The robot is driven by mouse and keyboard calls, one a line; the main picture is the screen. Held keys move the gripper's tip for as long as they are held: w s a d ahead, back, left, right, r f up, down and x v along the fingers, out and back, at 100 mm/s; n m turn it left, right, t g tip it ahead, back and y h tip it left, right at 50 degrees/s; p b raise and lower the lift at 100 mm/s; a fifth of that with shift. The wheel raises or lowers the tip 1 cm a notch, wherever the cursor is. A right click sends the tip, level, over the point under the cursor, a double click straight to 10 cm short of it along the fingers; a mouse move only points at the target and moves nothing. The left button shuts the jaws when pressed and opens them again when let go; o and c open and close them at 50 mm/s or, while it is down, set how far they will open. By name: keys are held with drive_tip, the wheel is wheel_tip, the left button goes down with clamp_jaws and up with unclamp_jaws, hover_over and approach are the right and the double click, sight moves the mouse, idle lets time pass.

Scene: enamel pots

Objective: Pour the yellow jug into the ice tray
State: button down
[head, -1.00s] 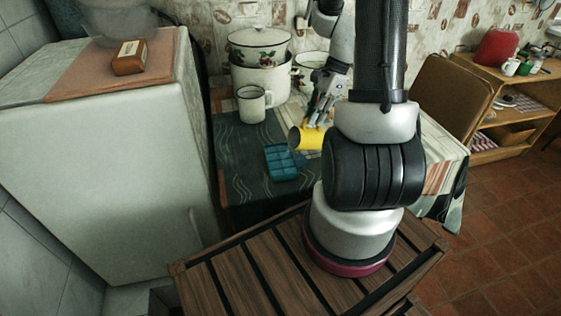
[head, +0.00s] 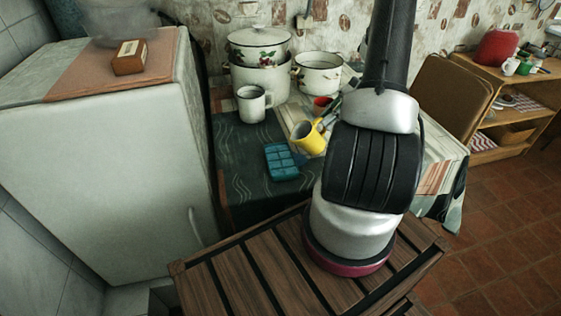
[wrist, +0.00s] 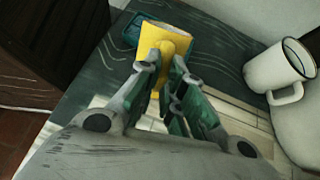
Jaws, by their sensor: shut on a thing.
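The yellow jug (head: 309,138) is tilted toward the left in the head view, to the right of the ice tray and apart from it in the picture. My gripper (wrist: 166,62) is shut on the jug (wrist: 158,42) at its near side, seen in the wrist view; in the head view my arm hides most of the gripper. The teal ice tray (head: 282,161) lies flat on the dark patterned tablecloth. In the wrist view the tray (wrist: 131,33) shows partly behind the jug. I cannot see what is inside the jug.
A white enamel mug (head: 252,104) stands behind the tray. A lidded pot (head: 262,78) and another pot (head: 318,73) stand at the back. A red cup (head: 321,102) is near the jug. A white fridge (head: 110,165) borders the table at left.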

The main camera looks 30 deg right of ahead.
drive_tip(key=shift+s+d+f+y+b, duration=0.2)
drive_tip(key=shift+d+f+y+b, duration=0.25)
drive_tip(key=shift+d+f+y, duration=1.1)
drive_tip(key=shift+s+d+f+y+b, duration=0.2)
drive_tip(key=shift+d+f+y+b, duration=0.2)
drive_tip(key=shift+d+f+y, duration=1.15)
drive_tip(key=shift+a+r+y, duration=0.1)
drive_tip(key=shift+r+y, duration=0.3)
drive_tip(key=shift+r, duration=0.15)
wheel_tip(320, 180, up, 5)
drive_tip(key=shift+f, duration=0.15)
